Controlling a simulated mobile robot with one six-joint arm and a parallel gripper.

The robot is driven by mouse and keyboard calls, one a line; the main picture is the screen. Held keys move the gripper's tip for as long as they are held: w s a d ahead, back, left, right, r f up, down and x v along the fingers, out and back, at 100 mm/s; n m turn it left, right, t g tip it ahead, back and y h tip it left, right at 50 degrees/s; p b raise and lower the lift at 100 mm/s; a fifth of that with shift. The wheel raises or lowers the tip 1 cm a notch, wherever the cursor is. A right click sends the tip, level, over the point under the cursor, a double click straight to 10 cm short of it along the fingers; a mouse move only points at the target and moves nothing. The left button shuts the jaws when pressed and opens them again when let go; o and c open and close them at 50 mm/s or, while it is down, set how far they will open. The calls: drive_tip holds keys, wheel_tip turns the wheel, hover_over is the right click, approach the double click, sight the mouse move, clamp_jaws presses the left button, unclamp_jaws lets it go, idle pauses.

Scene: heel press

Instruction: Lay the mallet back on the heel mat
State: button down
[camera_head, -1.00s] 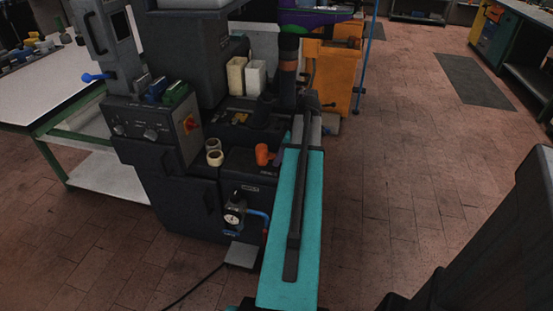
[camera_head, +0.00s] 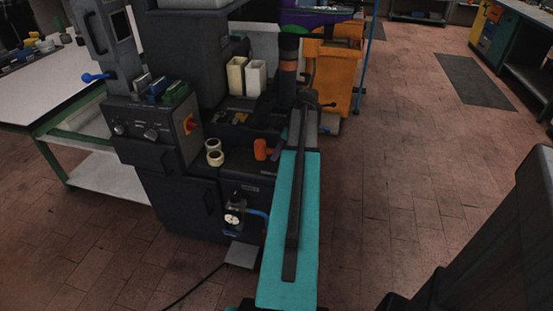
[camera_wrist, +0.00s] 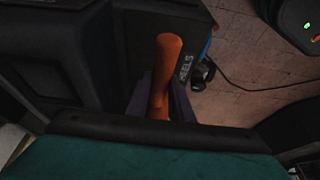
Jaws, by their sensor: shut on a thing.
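The orange mallet (camera_head: 262,150) shows in the head view, left of the tip of my teal arm. In the wrist view the orange mallet (camera_wrist: 166,58) points up the picture, rounded end away from me. My gripper (camera_wrist: 160,97) has a dark purple finger on each side of it and is shut on it. The dark heel mat (camera_wrist: 186,66), lettered "HEELS", is beside and beyond the mallet. In the head view the mat (camera_head: 252,188) is at the front of the black machine's ledge. I cannot tell whether the mallet touches it. My arm hides part of the ledge.
Two pale bins (camera_head: 246,77) are behind. A control box with a red switch (camera_head: 189,124) is at the left. A gauge (camera_head: 233,217) with a blue hose hangs below the mat. Open floor lies right.

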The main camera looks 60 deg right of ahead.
drive_tip(key=shift+f, duration=1.4)
drive_tip(key=c, duration=1.6)
unclamp_jaws()
drive_tip(key=shift+f, duration=0.15)
drive_tip(key=shift+o, duration=0.2)
drive_tip(key=v, duration=1.2)
